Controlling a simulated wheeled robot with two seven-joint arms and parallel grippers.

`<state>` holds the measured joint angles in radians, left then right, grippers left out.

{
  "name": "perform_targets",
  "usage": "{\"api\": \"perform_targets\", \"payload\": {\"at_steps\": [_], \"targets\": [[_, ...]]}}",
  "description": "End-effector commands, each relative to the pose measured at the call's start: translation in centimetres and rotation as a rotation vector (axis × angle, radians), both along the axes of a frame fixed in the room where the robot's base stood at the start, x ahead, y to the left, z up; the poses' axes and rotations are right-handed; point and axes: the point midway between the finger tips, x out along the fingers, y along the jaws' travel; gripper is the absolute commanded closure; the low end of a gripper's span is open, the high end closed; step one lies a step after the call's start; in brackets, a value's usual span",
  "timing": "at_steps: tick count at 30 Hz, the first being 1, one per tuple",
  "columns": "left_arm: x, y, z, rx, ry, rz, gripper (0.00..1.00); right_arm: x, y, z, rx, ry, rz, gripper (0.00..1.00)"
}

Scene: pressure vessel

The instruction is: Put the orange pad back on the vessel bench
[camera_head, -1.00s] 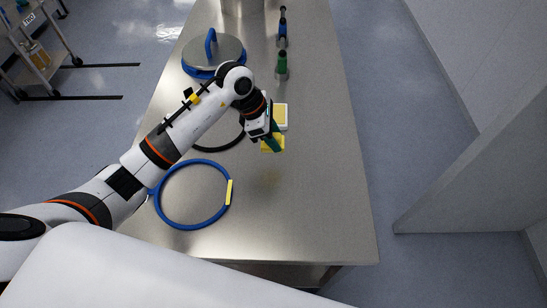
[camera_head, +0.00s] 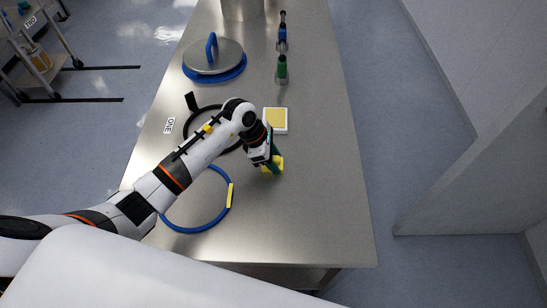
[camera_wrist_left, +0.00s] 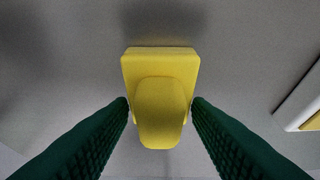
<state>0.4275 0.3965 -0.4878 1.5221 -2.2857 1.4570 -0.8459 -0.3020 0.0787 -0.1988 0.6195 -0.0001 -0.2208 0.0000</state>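No orange pad shows; the pad in view is yellow. My left gripper (camera_head: 273,166) is shut on this yellow pad (camera_head: 278,163), over the middle of the steel bench (camera_head: 310,200). In the left wrist view, the green fingers (camera_wrist_left: 161,108) close on both sides of the pad's raised grip (camera_wrist_left: 161,110), and the pad's block (camera_wrist_left: 160,63) shows beyond it. The pad is at or just above the bench top; I cannot tell whether it touches. My right gripper is not in view.
A white tray with a yellow inside (camera_head: 276,121) lies behind the gripper. A blue ring (camera_head: 188,231) and a black ring (camera_head: 189,137) lie left. A blue-rimmed lid (camera_head: 214,60) and green and blue upright tools (camera_head: 282,67) stand farther back. The bench's front right is clear.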

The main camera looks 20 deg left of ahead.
Motion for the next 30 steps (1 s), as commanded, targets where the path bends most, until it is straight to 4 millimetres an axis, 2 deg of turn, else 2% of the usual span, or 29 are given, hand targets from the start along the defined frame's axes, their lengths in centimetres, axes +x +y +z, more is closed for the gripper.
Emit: {"api": "perform_targets", "payload": {"at_steps": [1, 3, 11, 15, 30], "targets": [[0.0, 0.0, 0.0, 0.000, 0.000, 0.000, 0.46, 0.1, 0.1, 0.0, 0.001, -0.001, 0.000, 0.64], [0.0, 0.0, 0.0, 0.000, 0.001, 0.000, 0.38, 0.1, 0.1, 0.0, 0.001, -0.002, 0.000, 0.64], [0.0, 0.0, 0.1, 0.000, 0.001, 0.000, 0.38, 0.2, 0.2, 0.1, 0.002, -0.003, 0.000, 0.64], [0.0, 0.3, 0.9, 0.000, -0.003, 0.000, 0.38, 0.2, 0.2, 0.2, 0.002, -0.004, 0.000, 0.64], [-1.0, 4.1, 9.6, 0.001, -0.003, -0.001, 0.38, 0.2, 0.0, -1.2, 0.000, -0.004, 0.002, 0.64]]}}
